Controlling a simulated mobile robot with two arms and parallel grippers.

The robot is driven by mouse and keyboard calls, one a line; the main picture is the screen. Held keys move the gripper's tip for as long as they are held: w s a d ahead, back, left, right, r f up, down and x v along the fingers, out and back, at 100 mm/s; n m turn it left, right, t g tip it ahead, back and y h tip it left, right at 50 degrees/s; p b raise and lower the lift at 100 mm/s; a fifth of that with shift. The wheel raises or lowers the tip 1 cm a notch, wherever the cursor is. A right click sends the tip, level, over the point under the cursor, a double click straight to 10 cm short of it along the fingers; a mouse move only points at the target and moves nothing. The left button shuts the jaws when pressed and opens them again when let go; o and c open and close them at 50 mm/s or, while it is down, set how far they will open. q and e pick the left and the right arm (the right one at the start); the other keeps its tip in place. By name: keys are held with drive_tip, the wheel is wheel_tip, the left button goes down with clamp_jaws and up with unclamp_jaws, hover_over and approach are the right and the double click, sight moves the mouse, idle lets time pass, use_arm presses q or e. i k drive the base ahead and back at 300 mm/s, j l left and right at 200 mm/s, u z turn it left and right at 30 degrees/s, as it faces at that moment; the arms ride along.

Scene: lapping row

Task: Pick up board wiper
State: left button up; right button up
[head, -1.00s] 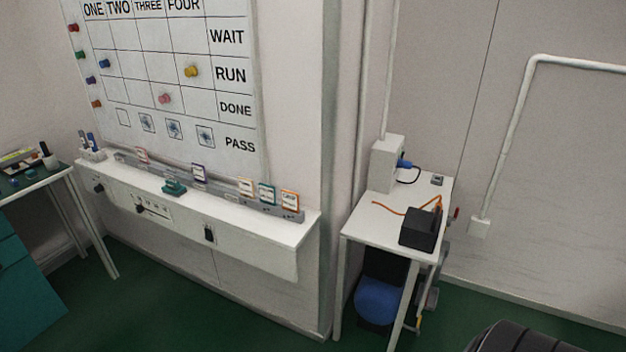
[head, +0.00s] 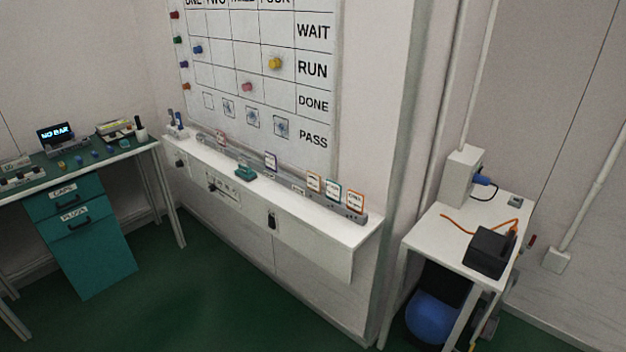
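The likely board wiper is a small teal block (head: 245,173) with a grip on top. It lies on the white shelf (head: 330,226) below the whiteboard (head: 262,100), left of the shelf's middle. Nothing covers it. Neither of my grippers shows in the head view, so their distance from it cannot be told.
Several small cards stand along the shelf's back rail (head: 300,187). A desk with teal drawers (head: 85,235) is at the left. A white side table (head: 455,232) with a black box (head: 490,250) is at the right. Green floor (head: 220,300) in front of the shelf is clear.

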sight(245, 172)
drive_tip(key=i+j+z, duration=0.1)
drive_tip(key=z, duration=0.35)
drive_tip(key=i+j+z, duration=0.1)
drive_tip(key=j+z, duration=0.55)
drive_tip(key=z, duration=0.3)
